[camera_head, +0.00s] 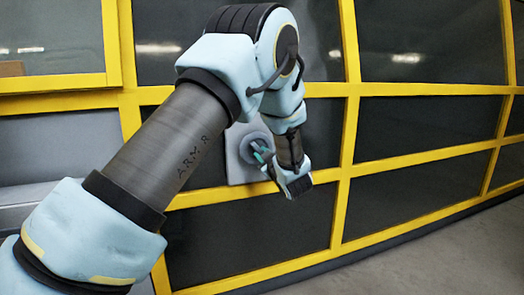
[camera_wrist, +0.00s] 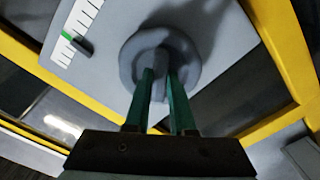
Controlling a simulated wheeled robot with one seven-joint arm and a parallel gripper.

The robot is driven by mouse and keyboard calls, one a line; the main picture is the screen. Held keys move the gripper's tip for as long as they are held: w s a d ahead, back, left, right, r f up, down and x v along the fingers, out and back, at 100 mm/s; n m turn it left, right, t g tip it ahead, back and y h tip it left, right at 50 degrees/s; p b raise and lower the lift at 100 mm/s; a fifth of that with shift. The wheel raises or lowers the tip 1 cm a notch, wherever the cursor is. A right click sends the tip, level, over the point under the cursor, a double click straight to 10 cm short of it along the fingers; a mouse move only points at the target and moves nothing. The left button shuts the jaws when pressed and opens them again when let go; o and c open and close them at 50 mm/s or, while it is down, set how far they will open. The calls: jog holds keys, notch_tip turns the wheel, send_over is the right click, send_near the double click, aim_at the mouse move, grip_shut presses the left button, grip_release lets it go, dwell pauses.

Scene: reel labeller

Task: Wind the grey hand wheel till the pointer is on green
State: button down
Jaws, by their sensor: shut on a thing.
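The grey hand wheel (camera_wrist: 190,58) is a round disc on a pale grey panel (camera_wrist: 110,70). My gripper (camera_wrist: 163,75) has two green fingers shut on a part at the wheel's middle; the fingers hide much of that part. In the head view the wheel (camera_head: 250,143) shows beside my gripper (camera_head: 261,156). A white scale (camera_wrist: 82,18) with black marks and a green patch (camera_wrist: 68,37) lies at upper left in the wrist view. The dark pointer (camera_wrist: 83,46) has its tip close beside the green patch; I cannot tell if it is exactly on it.
Yellow frame bars (camera_head: 344,170) with dark panes surround the panel, which also shows in the head view (camera_head: 236,172). My arm covers much of the head view. Bare grey floor (camera_head: 440,250) lies at lower right.

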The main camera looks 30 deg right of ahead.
jog(key=shift+f+m, duration=0.1)
jog(key=shift+m, duration=0.3)
jog(key=c, duration=0.8)
grip_release()
jog(key=shift+o, duration=0.2)
jog(key=shift+s, duration=0.1)
jog(key=s+a, duration=0.1)
jog(key=s, duration=0.9)
jog(key=shift+s+a, duration=0.2)
jog(key=shift+s, duration=0.1)
